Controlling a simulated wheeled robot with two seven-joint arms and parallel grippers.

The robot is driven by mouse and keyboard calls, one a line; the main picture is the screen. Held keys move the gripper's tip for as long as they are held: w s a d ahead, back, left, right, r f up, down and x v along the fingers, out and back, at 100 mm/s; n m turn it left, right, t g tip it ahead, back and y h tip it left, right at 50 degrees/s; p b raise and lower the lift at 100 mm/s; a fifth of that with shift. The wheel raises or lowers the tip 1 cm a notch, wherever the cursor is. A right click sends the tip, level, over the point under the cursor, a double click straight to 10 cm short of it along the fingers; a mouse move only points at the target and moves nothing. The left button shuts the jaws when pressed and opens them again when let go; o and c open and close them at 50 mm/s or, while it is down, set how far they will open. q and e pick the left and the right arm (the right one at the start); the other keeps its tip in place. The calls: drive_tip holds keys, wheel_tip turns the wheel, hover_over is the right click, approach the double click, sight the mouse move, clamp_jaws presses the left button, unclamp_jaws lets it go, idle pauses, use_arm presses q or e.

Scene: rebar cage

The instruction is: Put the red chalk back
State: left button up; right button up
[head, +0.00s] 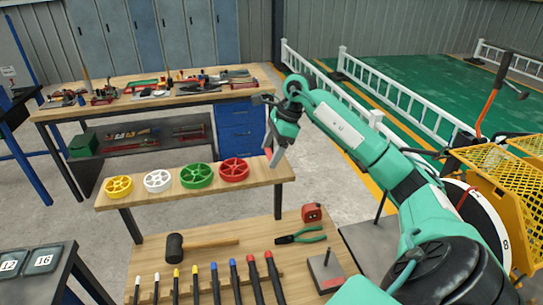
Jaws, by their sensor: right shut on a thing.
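My right gripper (275,158) reaches in from the right and hangs above the right end of the narrow bench, just right of the red wheel. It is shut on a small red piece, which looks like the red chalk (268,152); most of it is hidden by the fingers. On the front bench a dark grey stand (321,266) with an upright pin has a red patch at its lower edge, too small to make out. My left gripper is not in view.
The narrow bench (279,171) carries yellow, white, green and red wheels (234,170). The front bench (150,250) holds a mallet (175,247), pliers (302,235), a red tape measure (311,212) and a row of coloured-handled tools. A cluttered workbench (262,78) stands behind.

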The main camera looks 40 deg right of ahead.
wheel_tip(320, 180, down, 3)
drive_tip(key=shift+r+p, duration=0.2)
drive_tip(key=shift+p, duration=0.15)
drive_tip(key=shift+f, duration=0.2)
drive_tip(key=o, duration=0.9)
drive_tip(key=shift+r, duration=0.1)
